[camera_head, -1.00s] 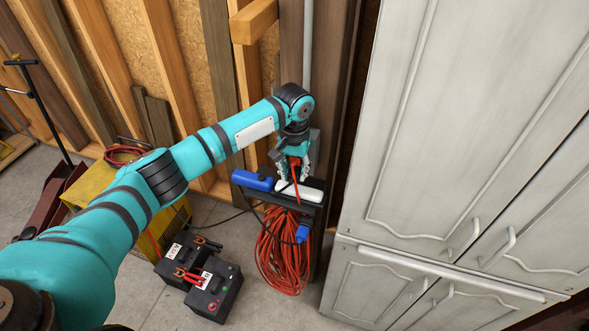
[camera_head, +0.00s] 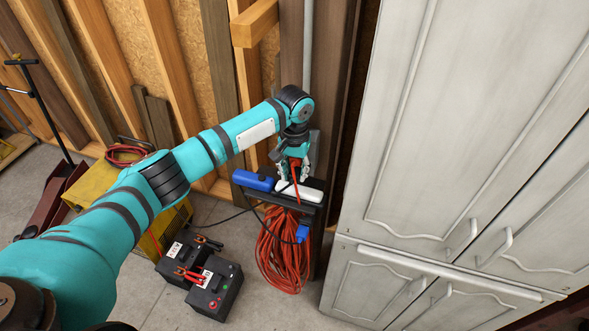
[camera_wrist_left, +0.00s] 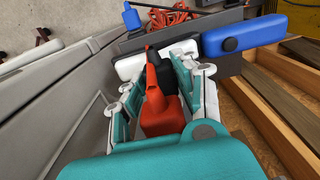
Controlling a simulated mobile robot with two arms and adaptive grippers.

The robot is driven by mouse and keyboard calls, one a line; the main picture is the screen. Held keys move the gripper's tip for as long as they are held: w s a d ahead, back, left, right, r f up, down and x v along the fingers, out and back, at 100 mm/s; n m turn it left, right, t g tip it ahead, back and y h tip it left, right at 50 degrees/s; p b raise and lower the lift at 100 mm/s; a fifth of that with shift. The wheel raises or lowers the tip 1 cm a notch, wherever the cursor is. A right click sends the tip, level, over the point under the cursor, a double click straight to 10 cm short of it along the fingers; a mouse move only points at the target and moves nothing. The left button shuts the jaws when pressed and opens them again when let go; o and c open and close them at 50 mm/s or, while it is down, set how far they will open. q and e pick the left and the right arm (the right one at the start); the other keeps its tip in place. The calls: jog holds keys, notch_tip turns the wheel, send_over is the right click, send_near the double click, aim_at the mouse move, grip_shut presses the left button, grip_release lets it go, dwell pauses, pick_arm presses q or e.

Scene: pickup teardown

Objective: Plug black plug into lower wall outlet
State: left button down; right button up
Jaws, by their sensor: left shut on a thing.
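My left gripper (camera_head: 293,178) points down beside the wooden post, above the small shelf. It is shut on the black plug (camera_wrist_left: 158,76), which sits between the fingertips in the left wrist view. A grey plate or box (camera_head: 315,141) on the post shows behind the gripper. The outlet's sockets are hidden, and I cannot tell whether the black plug is in the lower one. My right gripper is not in view.
A blue device (camera_head: 253,180) and a white one (camera_head: 300,191) lie on the dark shelf (camera_head: 311,208) just below. Orange cord (camera_head: 280,258) hangs under it. A pale cabinet (camera_head: 450,120) stands close on the right. Black batteries (camera_head: 215,290) and a yellow machine (camera_head: 90,185) are lower left.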

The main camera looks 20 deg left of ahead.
pick_arm(q)
jog(key=shift+w+b, duration=0.35)
jog(key=shift+w, duration=0.25)
jog(key=shift+w, duration=0.15)
jog(key=shift+r, duration=0.1)
jog(key=c, duration=0.9)
grip_release()
jog(key=shift+w, duration=0.1)
notch_tip(320, 180, up, 12)
jog(key=shift+f, duration=0.1)
